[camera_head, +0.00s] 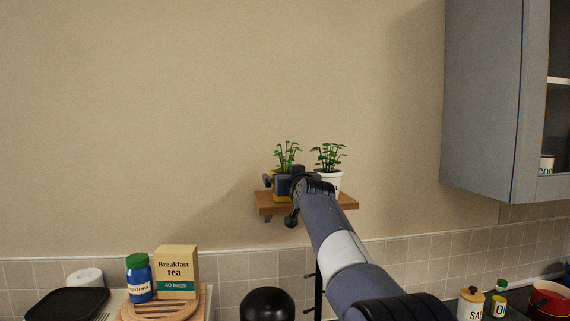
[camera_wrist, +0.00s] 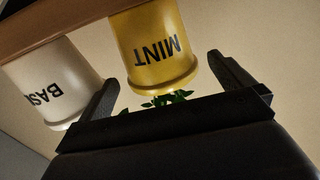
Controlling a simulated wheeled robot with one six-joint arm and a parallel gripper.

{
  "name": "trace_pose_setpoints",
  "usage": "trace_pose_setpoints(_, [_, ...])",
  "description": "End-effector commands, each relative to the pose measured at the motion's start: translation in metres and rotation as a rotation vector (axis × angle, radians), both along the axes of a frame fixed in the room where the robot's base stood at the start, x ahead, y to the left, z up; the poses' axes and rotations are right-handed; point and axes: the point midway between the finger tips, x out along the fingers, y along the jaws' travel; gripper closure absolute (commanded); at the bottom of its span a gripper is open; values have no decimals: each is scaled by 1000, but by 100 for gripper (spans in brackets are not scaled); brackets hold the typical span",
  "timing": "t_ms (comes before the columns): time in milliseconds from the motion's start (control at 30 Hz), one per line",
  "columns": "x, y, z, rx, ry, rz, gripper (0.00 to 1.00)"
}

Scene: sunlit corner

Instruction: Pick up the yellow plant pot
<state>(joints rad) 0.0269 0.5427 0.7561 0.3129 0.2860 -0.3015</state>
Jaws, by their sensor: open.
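The yellow plant pot (camera_wrist: 155,45), marked MINT, appears upside down in the wrist view. In the head view it stands upright at the left of a small wooden shelf (camera_head: 348,201), with green leaves (camera_head: 287,156) above and most of its body hidden by my gripper (camera_head: 284,184). In the wrist view my gripper (camera_wrist: 163,70) is open, with one dark finger on each side of the yellow pot. I see gaps between the fingers and the pot, and cannot tell its exact depth between them.
A white pot (camera_wrist: 50,80) with BASIL lettering stands close beside the yellow one, near the left finger in the wrist view. A grey wall cabinet (camera_head: 483,100) hangs at right. A tea box (camera_head: 177,270) and blue jar (camera_head: 139,280) stand below left. The wall above is bare.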

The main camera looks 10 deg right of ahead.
Motion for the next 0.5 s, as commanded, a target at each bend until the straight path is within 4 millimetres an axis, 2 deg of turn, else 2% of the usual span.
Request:
trace_pose_setpoints(200, [20,1,2,0,0,0,0])
trace_pose_setpoints(500, [21,1,1,0,-1,0,2])
